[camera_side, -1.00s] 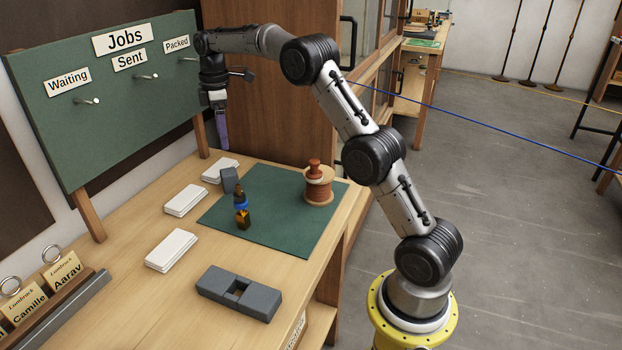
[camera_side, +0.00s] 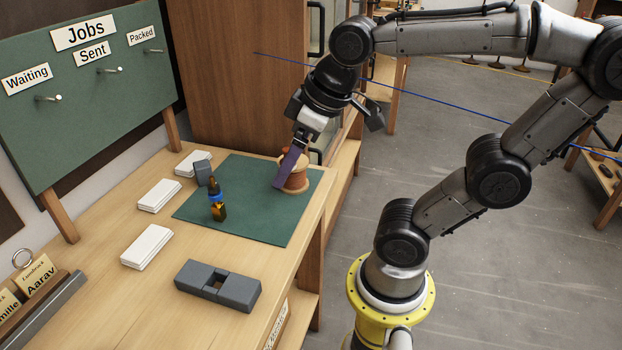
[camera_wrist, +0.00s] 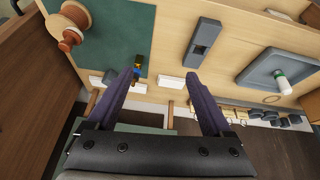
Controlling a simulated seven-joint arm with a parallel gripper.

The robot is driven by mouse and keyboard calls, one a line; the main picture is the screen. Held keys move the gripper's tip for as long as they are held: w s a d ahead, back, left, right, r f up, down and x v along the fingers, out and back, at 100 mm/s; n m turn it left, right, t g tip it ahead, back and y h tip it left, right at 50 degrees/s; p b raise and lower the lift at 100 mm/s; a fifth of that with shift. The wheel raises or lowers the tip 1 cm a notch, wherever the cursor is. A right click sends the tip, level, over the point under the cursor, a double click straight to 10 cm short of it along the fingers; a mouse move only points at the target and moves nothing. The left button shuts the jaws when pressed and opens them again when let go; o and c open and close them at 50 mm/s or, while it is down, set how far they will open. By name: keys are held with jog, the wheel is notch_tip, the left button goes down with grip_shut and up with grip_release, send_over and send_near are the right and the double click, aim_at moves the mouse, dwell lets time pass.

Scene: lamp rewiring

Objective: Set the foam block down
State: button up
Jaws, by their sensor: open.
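A long grey block with a square slot in its middle (camera_side: 217,287) lies on the bench in front of the green mat; it also shows in the wrist view (camera_wrist: 203,42). A small grey block (camera_side: 203,172) stands at the mat's back left edge. The pictures do not show for certain which one is the foam block. My gripper (camera_side: 284,180) has purple fingers and overlaps the copper spool in the side view; whether it touches cannot be told there. In the wrist view my gripper (camera_wrist: 161,78) is open, with nothing between its fingers.
The green mat (camera_side: 250,222) carries an amber bottle with a blue band (camera_side: 217,206) and the copper spool (camera_side: 298,180). White card stacks (camera_side: 147,246) lie along its left. A green hook board (camera_side: 75,115) stands behind. A grey tray (camera_wrist: 250,77) shows in the wrist view.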

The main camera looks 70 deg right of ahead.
jog(key=shift+m+t, duration=0.3)
jog(key=shift+m, duration=0.2)
jog(key=s+f, duration=0.3)
jog(key=shift+s+a, duration=0.35)
jog(key=shift+s, duration=0.05)
dwell(0.5)
